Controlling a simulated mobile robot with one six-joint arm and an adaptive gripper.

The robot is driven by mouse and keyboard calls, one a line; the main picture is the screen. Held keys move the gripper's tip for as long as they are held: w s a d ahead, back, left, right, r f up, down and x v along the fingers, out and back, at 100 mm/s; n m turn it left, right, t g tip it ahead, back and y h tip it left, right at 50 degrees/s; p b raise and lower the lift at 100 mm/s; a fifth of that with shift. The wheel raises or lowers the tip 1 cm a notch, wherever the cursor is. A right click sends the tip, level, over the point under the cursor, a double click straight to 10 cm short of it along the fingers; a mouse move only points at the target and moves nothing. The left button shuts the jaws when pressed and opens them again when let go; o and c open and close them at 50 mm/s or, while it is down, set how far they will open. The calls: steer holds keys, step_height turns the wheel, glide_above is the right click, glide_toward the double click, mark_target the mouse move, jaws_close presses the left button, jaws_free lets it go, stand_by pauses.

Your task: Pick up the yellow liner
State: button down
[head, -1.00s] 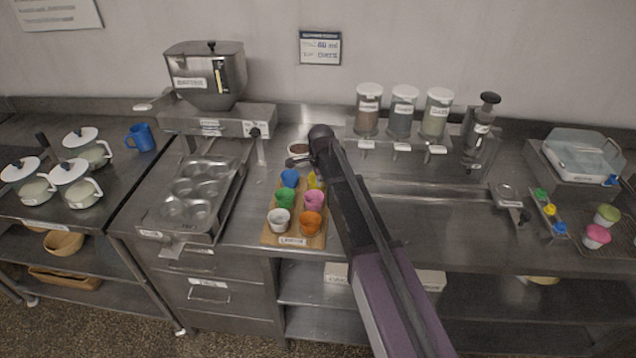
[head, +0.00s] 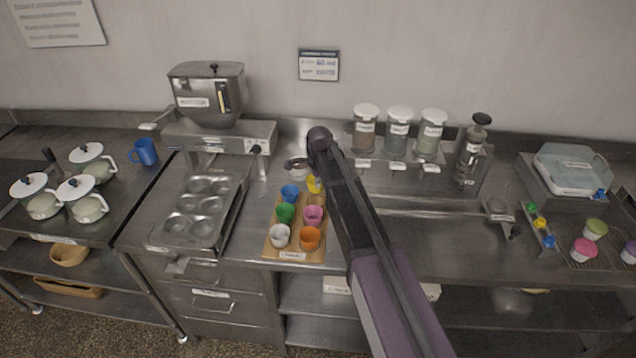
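The yellow liner (head: 314,184) stands at the back right of a wooden board (head: 283,254) on the steel counter. It is partly hidden by my arm, which reaches in from the lower right. On the same board are a blue liner (head: 290,193), a green liner (head: 285,213), a pink liner (head: 313,216), a white liner (head: 280,236) and an orange liner (head: 310,238). My gripper's fingers are hidden behind my arm, close to the yellow liner. I cannot tell whether they touch it.
A muffin tin (head: 207,208) lies left of the board under a hopper dispenser (head: 208,95). A small round bowl (head: 296,166) sits behind the board. Several lidded jars (head: 398,130) stand on a rack to the right. The counter right of my arm has free room.

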steer(key=shift+r+p, duration=1.5)
steer(key=shift+r, duration=0.45)
